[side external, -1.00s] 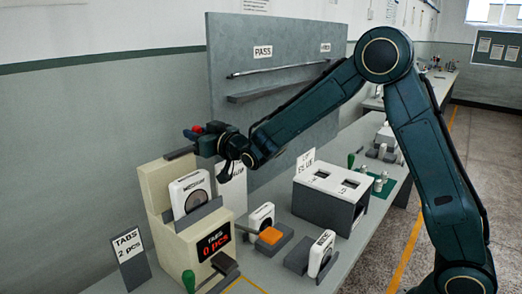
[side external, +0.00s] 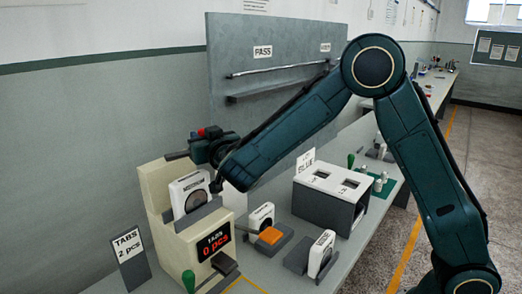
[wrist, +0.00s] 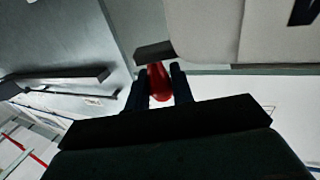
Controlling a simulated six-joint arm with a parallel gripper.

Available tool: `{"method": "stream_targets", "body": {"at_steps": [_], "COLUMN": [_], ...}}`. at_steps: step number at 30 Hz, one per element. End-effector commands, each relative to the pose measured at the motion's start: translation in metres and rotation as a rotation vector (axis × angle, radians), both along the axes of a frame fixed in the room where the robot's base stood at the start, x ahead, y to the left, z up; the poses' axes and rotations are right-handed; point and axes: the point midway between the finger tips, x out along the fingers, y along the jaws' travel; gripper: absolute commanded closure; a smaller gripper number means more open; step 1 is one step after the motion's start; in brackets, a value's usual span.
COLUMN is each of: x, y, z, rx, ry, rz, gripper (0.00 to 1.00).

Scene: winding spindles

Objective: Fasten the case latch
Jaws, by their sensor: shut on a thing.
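My gripper (side external: 205,145) is above the top right of the cream case (side external: 160,200) in the side view. In the wrist view my gripper (wrist: 159,72) has its two dark fingers on either side of a red handle (wrist: 160,84) and is shut on it. The handle runs to a dark bar (wrist: 153,52); a dark bar (side external: 176,156) also shows at the case's top edge in the side view. Whether this bar is the latch cannot be told for certain. My wrist hides most of the handle in the side view.
The case holds a white cassette (side external: 190,192) and a display (side external: 214,246) reading 0 pcs. A TABS sign (side external: 128,257) stands to its left. A grey panel (side external: 275,60) stands behind.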

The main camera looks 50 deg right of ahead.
Motion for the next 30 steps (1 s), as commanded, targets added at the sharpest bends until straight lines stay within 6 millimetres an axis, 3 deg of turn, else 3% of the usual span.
{"method": "stream_targets", "body": {"at_steps": [30], "x": [-0.033], "y": [0.02], "z": [0.001], "rx": [0.001], "ry": [-0.003], "rz": [-0.407], "gripper": [1.0]}}
